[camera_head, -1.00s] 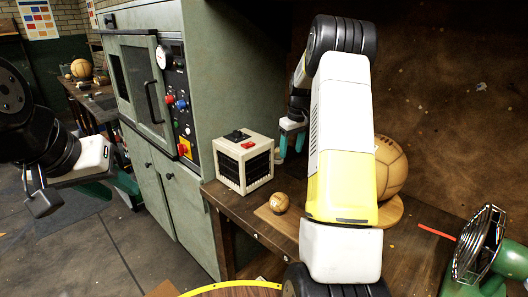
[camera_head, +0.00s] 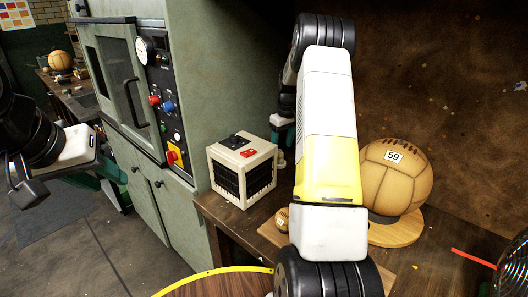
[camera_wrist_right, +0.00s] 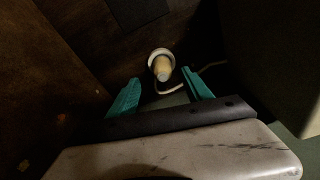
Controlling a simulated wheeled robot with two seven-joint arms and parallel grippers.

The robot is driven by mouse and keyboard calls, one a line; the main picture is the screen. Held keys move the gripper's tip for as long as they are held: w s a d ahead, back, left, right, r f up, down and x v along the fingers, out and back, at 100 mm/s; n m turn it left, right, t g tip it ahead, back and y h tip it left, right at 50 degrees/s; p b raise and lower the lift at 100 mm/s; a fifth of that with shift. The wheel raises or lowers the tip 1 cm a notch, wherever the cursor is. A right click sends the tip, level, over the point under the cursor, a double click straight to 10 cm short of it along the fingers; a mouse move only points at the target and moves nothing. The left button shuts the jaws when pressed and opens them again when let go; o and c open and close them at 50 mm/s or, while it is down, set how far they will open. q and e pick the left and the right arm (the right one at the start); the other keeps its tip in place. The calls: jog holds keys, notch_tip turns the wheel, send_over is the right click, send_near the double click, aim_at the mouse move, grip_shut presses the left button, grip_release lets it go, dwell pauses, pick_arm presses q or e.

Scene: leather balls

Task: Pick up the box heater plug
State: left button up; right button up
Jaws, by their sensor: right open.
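The box heater (camera_head: 242,168) is a cream box with dark grilles and a red switch on top, standing on the wooden bench. Its plug (camera_wrist_right: 162,66) is a pale rounded piece with a wider collar, with a thin cord beside it. In the head view, a small pale piece of it (camera_head: 281,158) shows just right of the heater. My right gripper (camera_wrist_right: 160,86) is open, its teal fingers on either side below the plug in the wrist view, apparently not closed on it. In the head view it is largely hidden behind my right arm. My left gripper (camera_head: 105,182) hangs far left, away from the bench.
A large leather ball (camera_head: 398,180) marked 59 sits on a round wooden stand (camera_head: 400,230). A small ball (camera_head: 282,219) lies near the bench front, partly behind my arm. A green cabinet (camera_head: 215,80) stands left of the heater. A dark fan (camera_head: 515,265) is at right.

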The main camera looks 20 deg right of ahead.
aim_at(280, 151)
jog(key=f, duration=0.5)
jog(key=shift+w+a+f, duration=0.25)
jog(key=shift+a+f, duration=0.05)
grip_shut()
notch_tip(280, 151, up, 10)
jog(key=shift+f, duration=0.2)
